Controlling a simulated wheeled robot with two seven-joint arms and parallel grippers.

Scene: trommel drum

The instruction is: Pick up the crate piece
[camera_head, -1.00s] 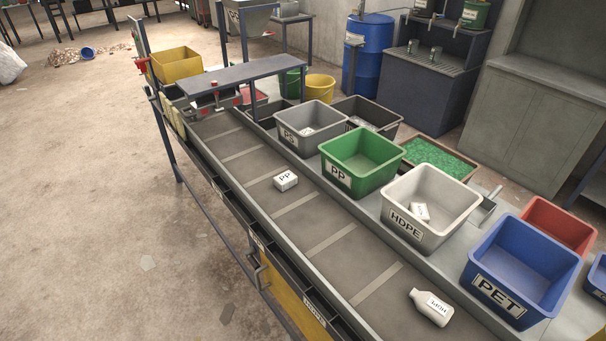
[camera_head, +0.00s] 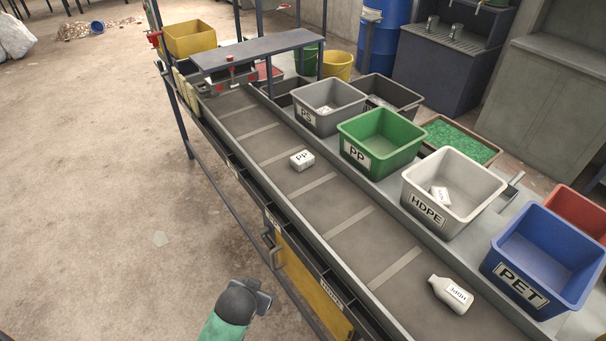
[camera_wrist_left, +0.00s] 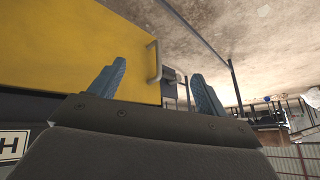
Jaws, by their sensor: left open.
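A small white block labelled PP (camera_head: 302,160), which I take as the crate piece, lies on the grey conveyor belt (camera_head: 283,142) in the head view, beside the PP bin. My left gripper (camera_head: 264,298) is at the bottom of the head view, outside the belt's near side and well short of the block. In the left wrist view its two blue fingers (camera_wrist_left: 157,72) are spread with nothing between them. A yellow panel with a handle shows behind them. The block does not show in the left wrist view. My right gripper is not in view.
A white HDPE bottle (camera_head: 451,294) lies on the belt nearer to me. Grey PS (camera_head: 335,121), green PP (camera_head: 362,160), white HDPE (camera_head: 424,205) and blue PET (camera_head: 513,287) bins line the belt's far side. A raised grey shelf (camera_head: 258,50) spans the belt's far end.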

